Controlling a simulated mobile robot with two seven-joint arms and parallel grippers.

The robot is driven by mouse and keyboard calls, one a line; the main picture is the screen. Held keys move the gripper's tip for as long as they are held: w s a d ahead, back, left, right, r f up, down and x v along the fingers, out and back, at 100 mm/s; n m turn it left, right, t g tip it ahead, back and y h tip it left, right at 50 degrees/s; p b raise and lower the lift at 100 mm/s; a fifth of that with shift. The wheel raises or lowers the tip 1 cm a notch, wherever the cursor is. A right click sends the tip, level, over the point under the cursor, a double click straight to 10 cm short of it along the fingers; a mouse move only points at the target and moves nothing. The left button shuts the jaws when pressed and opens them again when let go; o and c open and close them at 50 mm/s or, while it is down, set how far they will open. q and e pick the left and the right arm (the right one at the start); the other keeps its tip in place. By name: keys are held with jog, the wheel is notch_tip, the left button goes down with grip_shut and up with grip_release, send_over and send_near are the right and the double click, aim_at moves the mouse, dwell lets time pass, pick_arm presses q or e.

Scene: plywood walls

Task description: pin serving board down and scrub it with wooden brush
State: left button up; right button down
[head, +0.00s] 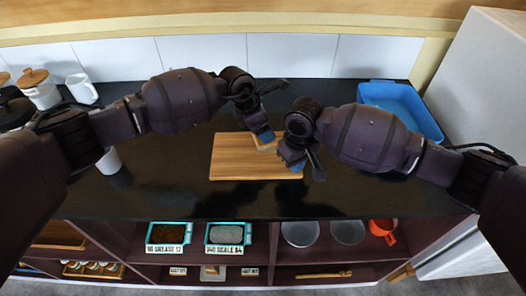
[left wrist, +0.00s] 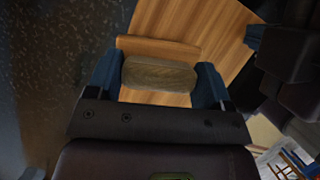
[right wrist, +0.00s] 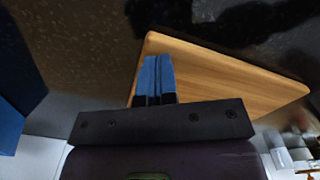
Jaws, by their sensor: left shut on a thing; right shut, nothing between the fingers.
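The serving board (head: 235,160) is a flat wooden rectangle lying on the dark counter, in the middle of the head view. It also shows in the right wrist view (right wrist: 225,75) and under the brush in the left wrist view (left wrist: 190,22). My left gripper (head: 267,136) is shut on the wooden brush (left wrist: 160,75), whose block sits between the blue fingertips over the board's far part. Whether the brush touches the board I cannot tell. My right gripper (head: 291,162) is shut and empty, its fingertips at the board's right edge. In the right wrist view its blue fingertips (right wrist: 155,80) overlap the board.
A blue tub (head: 400,105) stands at the back right of the counter. A white mug (head: 82,88) and lidded jar (head: 40,90) stand at the back left. Counter in front of the board is clear.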

jog(key=shift+s+f, duration=0.2)
jog(key=shift+f, duration=0.15)
pick_arm(q)
jog(key=shift+r, duration=2.45)
pick_arm(e)
jog(key=shift+d, duration=0.1)
pick_arm(q)
jog(key=a, duration=1)
